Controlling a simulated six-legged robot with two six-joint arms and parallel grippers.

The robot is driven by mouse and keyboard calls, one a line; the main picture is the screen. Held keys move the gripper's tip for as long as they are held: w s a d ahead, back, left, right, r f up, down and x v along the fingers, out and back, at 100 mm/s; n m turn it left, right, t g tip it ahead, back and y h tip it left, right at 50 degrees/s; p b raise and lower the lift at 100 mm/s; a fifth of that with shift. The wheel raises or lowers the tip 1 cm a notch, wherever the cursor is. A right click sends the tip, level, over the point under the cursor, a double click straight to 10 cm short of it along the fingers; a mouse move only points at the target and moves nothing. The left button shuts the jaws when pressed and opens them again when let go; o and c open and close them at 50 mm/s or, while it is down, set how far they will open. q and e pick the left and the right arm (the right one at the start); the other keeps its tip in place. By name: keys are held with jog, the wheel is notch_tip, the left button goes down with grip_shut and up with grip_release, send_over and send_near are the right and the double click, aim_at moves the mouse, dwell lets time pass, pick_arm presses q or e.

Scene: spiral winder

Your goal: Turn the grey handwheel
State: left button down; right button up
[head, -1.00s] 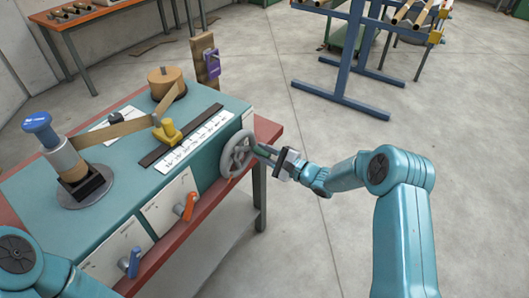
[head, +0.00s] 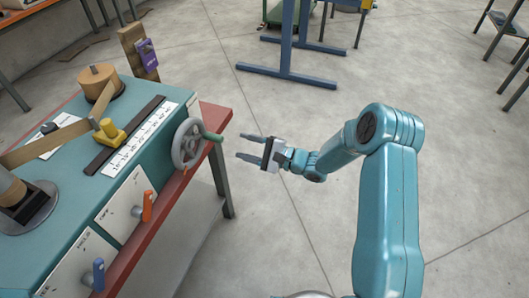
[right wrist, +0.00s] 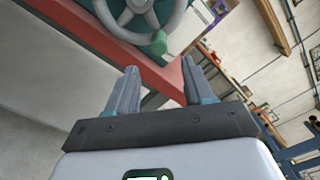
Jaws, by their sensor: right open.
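The grey handwheel (head: 188,145) is on the right end of the teal winder's front face in the head view. A green handle (head: 212,137) sticks out from its rim to the right. My right gripper (head: 245,147) is open and empty, to the right of the handle and apart from it. In the right wrist view the handwheel (right wrist: 137,18) shows at the top, with the round end of its green handle (right wrist: 158,43) beyond and between the two fingers (right wrist: 157,85). My left gripper is not in view.
An orange lever (head: 147,207) and a blue lever (head: 98,274) stick out of the winder's front, left of the handwheel. A red bench edge (head: 212,122) runs under the machine. The floor right of the bench is clear near my right gripper.

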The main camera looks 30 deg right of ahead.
jog(key=v, duration=0.6)
jog(key=shift+s, duration=0.1)
